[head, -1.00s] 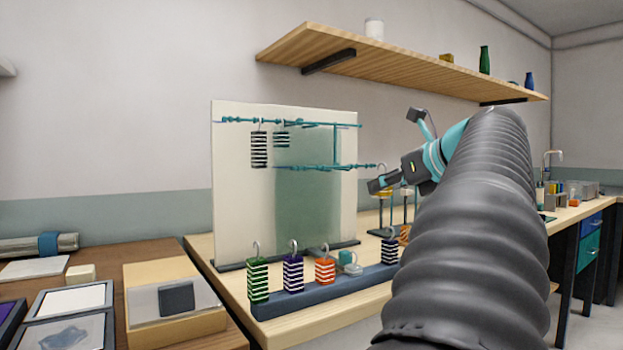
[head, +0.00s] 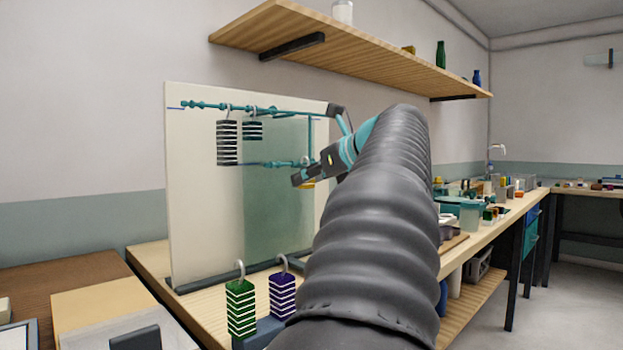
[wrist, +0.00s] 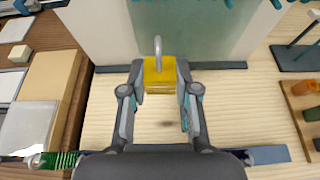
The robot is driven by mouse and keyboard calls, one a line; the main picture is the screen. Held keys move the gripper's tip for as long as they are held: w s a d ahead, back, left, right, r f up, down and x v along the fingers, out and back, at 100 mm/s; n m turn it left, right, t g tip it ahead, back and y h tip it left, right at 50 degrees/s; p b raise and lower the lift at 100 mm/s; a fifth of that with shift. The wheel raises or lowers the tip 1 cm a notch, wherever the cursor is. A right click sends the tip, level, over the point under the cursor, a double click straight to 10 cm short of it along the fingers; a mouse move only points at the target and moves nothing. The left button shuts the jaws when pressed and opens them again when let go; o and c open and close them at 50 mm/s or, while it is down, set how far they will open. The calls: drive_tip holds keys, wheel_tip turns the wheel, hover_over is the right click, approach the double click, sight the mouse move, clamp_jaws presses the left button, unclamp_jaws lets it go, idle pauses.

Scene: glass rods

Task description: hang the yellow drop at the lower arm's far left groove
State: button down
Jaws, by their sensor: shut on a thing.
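The yellow drop (wrist: 160,74) is between the fingers of my gripper (wrist: 160,82) in the wrist view, its grey hook pointing up. In the head view my gripper (head: 302,180) is shut on it in front of the board, and only a small yellow edge (head: 308,185) shows. The lower arm (head: 284,164) is a teal grooved rod on the board, just behind and left of my gripper; my gripper and arm hide its right part. The upper arm (head: 205,106) carries two black-and-white striped drops (head: 227,143) (head: 252,130). The far left groove is too small to make out.
A green striped drop (head: 241,308) and a purple striped drop (head: 283,294) stand on a dark rack (head: 258,333) in front of the board (head: 200,220). A wooden shelf (head: 350,58) hangs above. Bench clutter stands to the right.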

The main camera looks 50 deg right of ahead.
drive_tip(key=shift+w+d+p, duration=0.15)
drive_tip(key=shift+w+p, duration=0.05)
drive_tip(key=shift+w, duration=1.4)
drive_tip(key=shift+w+d+p, duration=0.15)
drive_tip(key=shift+w+d, duration=0.05)
drive_tip(key=shift+w, duration=1.4)
drive_tip(key=shift+w+d+p, duration=0.15)
drive_tip(key=shift+w+p, duration=0.05)
drive_tip(key=shift+w, duration=1.4)
drive_tip(key=shift+f, duration=0.55)
drive_tip(key=c, duration=0.8)
unclamp_jaws()
drive_tip(key=shift+s, duration=0.2)
drive_tip(key=v, duration=1.1)
drive_tip(key=shift+s+r, duration=0.2)
drive_tip(key=shift+s, duration=0.15)
